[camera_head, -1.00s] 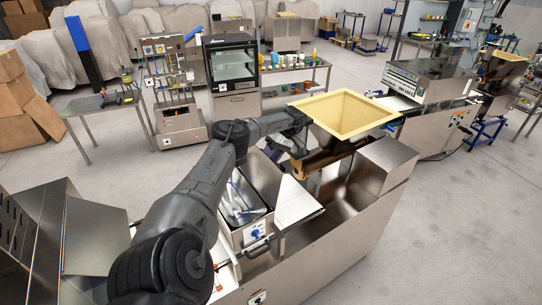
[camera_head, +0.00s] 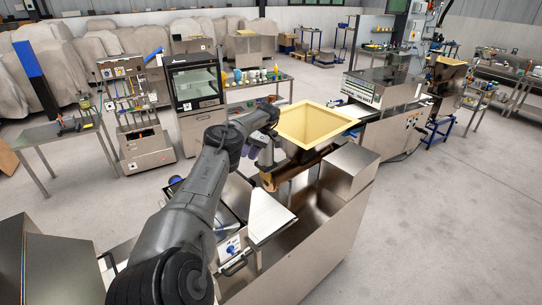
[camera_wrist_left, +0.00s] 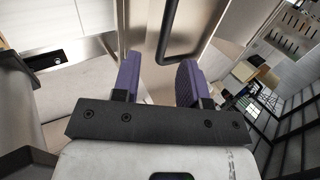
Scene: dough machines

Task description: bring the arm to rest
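My left arm reaches in from the bottom of the head view. Its gripper (camera_head: 263,142), with purple fingers, is beside the left side of the machine with the yellow square hopper (camera_head: 317,124). In the left wrist view the two purple fingers (camera_wrist_left: 160,78) stand apart with nothing held between them. A dark bar handle (camera_wrist_left: 168,35) on a metal panel shows beyond the fingertips; I cannot tell how far off it is. My right gripper is not in view.
The hopper machine's steel body (camera_head: 330,225) stands close to my arm. A glass-front cabinet (camera_head: 196,88), a tool stand (camera_head: 146,145) and a side table (camera_head: 60,135) are behind at left. A conveyor machine (camera_head: 385,95) is at right. Grey floor (camera_head: 455,210) is open at right.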

